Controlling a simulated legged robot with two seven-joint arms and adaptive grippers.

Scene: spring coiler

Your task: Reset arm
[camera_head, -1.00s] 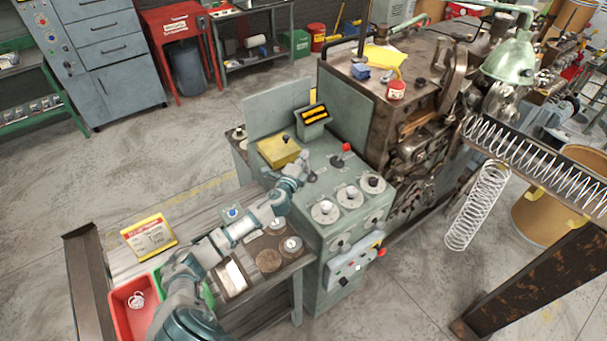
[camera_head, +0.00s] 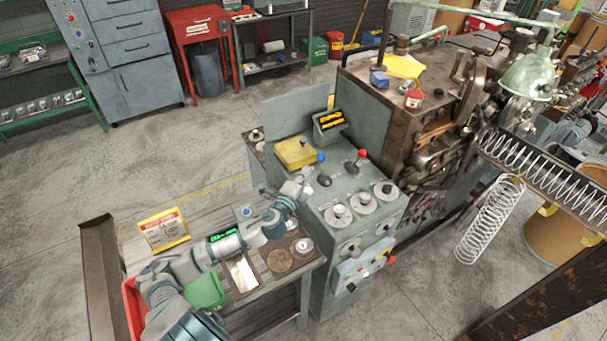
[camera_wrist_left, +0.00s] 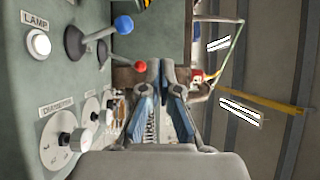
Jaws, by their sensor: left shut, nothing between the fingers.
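My left gripper (camera_head: 304,178) is beside the left edge of the green control console (camera_head: 318,225). It is shut and empty, just left of a blue-knobbed lever (camera_head: 321,158) and apart from it. A red-knobbed lever (camera_head: 361,156) stands further right. In the left wrist view my left gripper (camera_wrist_left: 173,78) points away from the camera, with the blue knob (camera_wrist_left: 123,24) and red knob (camera_wrist_left: 139,66) to its left. My right gripper is not in view.
A bench (camera_head: 188,245) with a green bin (camera_head: 206,291) lies under my left arm. A yellow box (camera_head: 295,152) and several round dials, including one dial (camera_head: 362,202), are on the console. The coiling machine (camera_head: 420,80) and a coil spring (camera_head: 490,220) are at right.

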